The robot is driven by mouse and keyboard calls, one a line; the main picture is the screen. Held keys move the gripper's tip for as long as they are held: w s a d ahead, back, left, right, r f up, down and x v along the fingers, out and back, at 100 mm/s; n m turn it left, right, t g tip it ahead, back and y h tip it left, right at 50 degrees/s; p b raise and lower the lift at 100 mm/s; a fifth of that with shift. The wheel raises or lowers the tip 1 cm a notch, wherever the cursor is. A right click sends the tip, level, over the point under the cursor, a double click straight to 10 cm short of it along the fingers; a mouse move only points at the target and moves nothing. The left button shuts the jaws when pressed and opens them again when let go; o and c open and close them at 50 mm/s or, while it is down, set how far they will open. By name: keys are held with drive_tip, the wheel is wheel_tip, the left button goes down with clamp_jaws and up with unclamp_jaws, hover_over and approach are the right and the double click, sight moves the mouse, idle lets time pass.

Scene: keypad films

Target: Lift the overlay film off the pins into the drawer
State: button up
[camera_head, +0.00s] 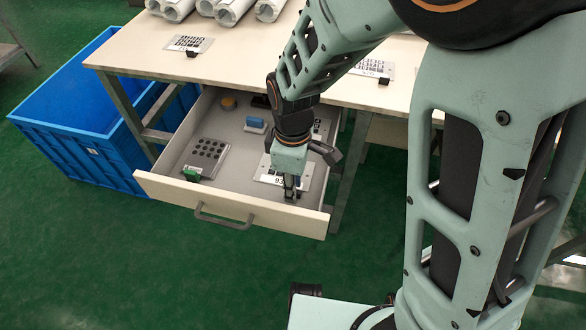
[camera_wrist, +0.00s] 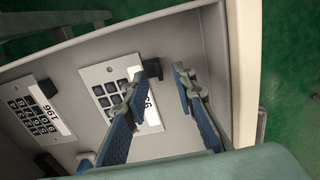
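The drawer (camera_head: 165,188) is pulled out below the table. A pale overlay film (camera_head: 264,173) with a dark key grid and a white number label lies flat in its right part. It also shows in the wrist view (camera_wrist: 96,74), with a black tab (camera_wrist: 153,69) at its edge. My gripper (camera_head: 291,197) is over the film's right side. In the wrist view its blue fingers (camera_wrist: 160,80) are apart, with nothing visibly held between them. The left finger hides part of the film and its label. I cannot make out the pins, or whether the fingertips touch anything.
A second film (camera_wrist: 38,112), labelled 196, lies in the drawer. Films lie on the table (camera_head: 140,60). A blue crate (camera_head: 75,110) stands left.

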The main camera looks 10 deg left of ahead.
wheel_tip(320, 180, up, 11)
drive_tip(key=shift+f, duration=0.2)
